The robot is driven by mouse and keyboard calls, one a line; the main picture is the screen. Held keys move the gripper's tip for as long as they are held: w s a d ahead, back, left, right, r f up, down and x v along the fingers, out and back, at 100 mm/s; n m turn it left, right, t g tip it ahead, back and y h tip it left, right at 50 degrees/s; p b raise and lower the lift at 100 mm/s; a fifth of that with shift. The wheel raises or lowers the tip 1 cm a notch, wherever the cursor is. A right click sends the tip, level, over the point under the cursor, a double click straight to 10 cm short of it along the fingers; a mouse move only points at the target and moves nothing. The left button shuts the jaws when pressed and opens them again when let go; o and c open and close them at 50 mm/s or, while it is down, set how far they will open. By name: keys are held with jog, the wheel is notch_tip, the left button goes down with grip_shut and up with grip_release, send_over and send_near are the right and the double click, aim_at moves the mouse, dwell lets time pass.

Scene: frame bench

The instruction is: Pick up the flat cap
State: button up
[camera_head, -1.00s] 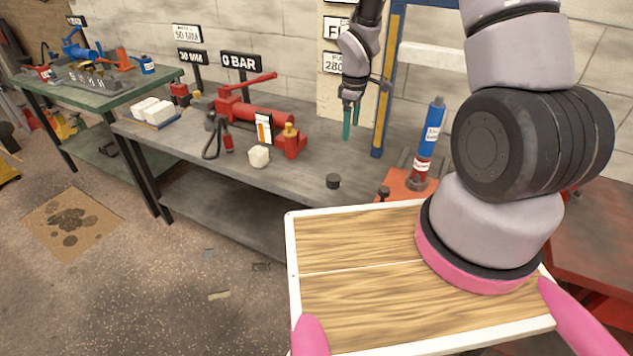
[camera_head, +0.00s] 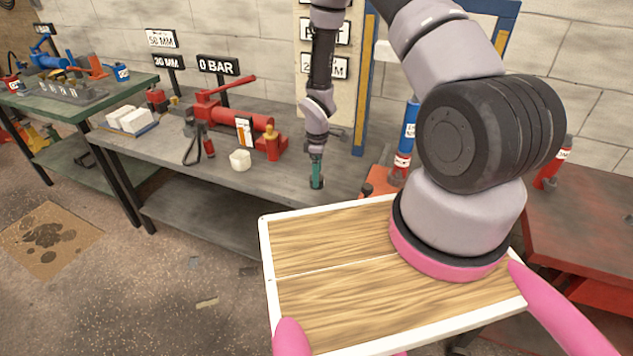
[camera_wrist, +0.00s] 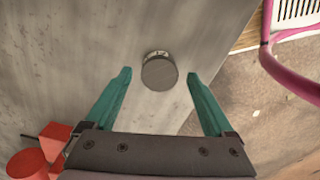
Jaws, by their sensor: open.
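The flat cap (camera_wrist: 159,74) is a small dark grey round piece with a lighter marked side, standing on the grey bench top. In the wrist view it lies in line with the gap between the two teal fingers of my gripper (camera_wrist: 158,78), with space on both sides. My gripper is open and empty. In the head view my gripper (camera_head: 316,178) points down at the bench near its front edge and largely hides the cap. How far the fingertips are above the cap is hard to tell.
A red-and-blue cylinder (camera_head: 407,140) stands to the right. The bench edge is close to the cap.

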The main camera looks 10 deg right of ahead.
notch_tip(320, 180, down, 2)
jog(key=shift+f, duration=0.15)
grip_shut()
